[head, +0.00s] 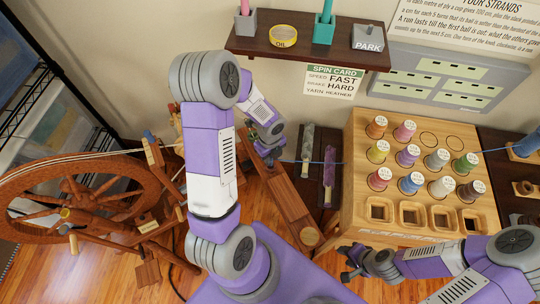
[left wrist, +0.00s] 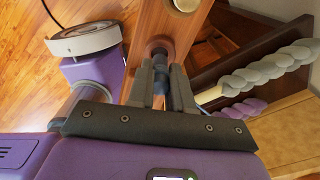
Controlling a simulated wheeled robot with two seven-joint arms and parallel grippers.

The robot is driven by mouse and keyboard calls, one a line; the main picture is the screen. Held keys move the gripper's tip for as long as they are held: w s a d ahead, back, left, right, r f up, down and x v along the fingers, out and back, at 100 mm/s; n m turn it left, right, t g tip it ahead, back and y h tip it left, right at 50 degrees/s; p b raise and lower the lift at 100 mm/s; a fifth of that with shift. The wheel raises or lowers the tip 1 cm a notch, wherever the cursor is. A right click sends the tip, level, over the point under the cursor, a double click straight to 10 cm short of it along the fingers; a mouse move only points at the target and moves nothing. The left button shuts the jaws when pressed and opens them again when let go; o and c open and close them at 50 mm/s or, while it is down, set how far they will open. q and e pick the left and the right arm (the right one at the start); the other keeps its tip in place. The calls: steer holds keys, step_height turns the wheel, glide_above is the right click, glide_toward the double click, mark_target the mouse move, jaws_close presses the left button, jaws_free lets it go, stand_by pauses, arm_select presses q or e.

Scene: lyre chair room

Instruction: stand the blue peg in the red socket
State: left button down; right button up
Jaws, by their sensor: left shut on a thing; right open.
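My left gripper (head: 268,155) is over the upper end of the sloping wooden beam (head: 290,200), partly hidden by its own wrist. In the left wrist view my left gripper (left wrist: 166,88) is shut on a small dark blue piece, seemingly the blue peg (left wrist: 164,70). Just beyond its far end is a reddish-brown round piece on the beam, perhaps the red socket (left wrist: 158,46). The two overlap in this view; I cannot tell whether the peg is inside it, touching or above. My right gripper (head: 357,268) is open and empty, low in front of the wooden rack.
The spinning wheel (head: 75,205) stands at the left. The wooden rack (head: 360,150) holds several coloured spools. A grey twist (head: 306,150) and a purple twist (head: 329,175) hang beside the beam. Floor shows below the rack.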

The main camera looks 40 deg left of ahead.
stand_by(0.9)
arm_select(q)
steer(key=shift+f+b, duration=0.9)
steer(key=shift+f, duration=0.65)
steer(key=c, duration=0.9)
jaws_free()
steer(key=shift+c, duration=0.2)
step_height(320, 180, up, 8)
steer(key=p, duration=0.3)
steer(key=shift+f+p, duration=0.2)
steer(key=shift+p, duration=0.15)
